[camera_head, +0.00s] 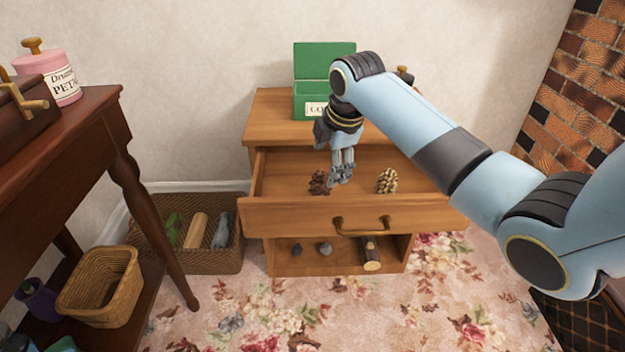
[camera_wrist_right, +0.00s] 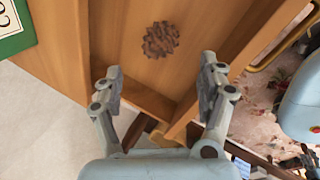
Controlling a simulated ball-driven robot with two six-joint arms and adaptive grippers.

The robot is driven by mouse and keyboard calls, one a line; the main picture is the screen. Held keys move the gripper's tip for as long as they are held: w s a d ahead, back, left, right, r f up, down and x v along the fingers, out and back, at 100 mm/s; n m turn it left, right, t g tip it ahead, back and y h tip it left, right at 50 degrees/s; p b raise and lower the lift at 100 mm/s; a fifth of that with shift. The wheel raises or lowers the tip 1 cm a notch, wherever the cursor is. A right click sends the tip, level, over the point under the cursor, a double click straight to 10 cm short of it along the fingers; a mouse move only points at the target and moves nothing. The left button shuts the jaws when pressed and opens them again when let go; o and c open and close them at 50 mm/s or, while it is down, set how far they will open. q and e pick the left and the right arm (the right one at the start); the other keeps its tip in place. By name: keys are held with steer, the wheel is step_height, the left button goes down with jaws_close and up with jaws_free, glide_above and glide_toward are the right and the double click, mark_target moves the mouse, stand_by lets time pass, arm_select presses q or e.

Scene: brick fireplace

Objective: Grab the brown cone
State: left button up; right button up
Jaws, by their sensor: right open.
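The brown cone (camera_head: 319,183) lies in the open drawer (camera_head: 290,215) of the wooden cabinet, left of a paler, tan cone (camera_head: 387,181). In the right wrist view the brown cone (camera_wrist_right: 160,40) lies on the drawer floor, beyond the fingertips and between their lines. My right gripper (camera_head: 342,178) reaches down over the drawer, just right of the brown cone in the head view. In the right wrist view its fingers (camera_wrist_right: 160,80) are spread apart with nothing between them. My left gripper is not in view.
A green box (camera_head: 323,75) stands on the cabinet top behind the drawer. The drawer walls and front with its handle (camera_head: 362,228) surround the cones. A dark wooden table (camera_head: 90,115) stands at left, and a wicker basket (camera_head: 160,262) sits on the floor.

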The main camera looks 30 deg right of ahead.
mark_target(325, 181)
steer(key=b+x, duration=0.1)
steer(key=x, duration=0.1)
steer(key=b+x, duration=0.1)
steer(key=x, duration=0.1)
steer(key=shift+s+f, duration=0.1)
steer(key=shift+f, duration=0.55)
steer(key=shift+w+d+f, duration=0.1)
steer(key=shift+w+f, duration=0.1)
steer(key=shift+w, duration=0.1)
steer(key=shift+s+b+x, duration=0.25)
steer(key=shift+b+x, duration=0.8)
steer(key=shift+x, duration=0.15)
steer(key=shift+b+x, duration=0.55)
steer(key=shift+x, duration=0.65)
steer(key=shift+w+d, duration=0.1)
steer(key=shift+d, duration=0.05)
steer(key=c, duration=1.1)
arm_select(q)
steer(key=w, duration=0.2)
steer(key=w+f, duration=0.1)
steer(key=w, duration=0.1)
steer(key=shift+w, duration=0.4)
arm_select(e)
steer(key=shift+o, duration=0.2)
steer(key=shift+r, duration=0.2)
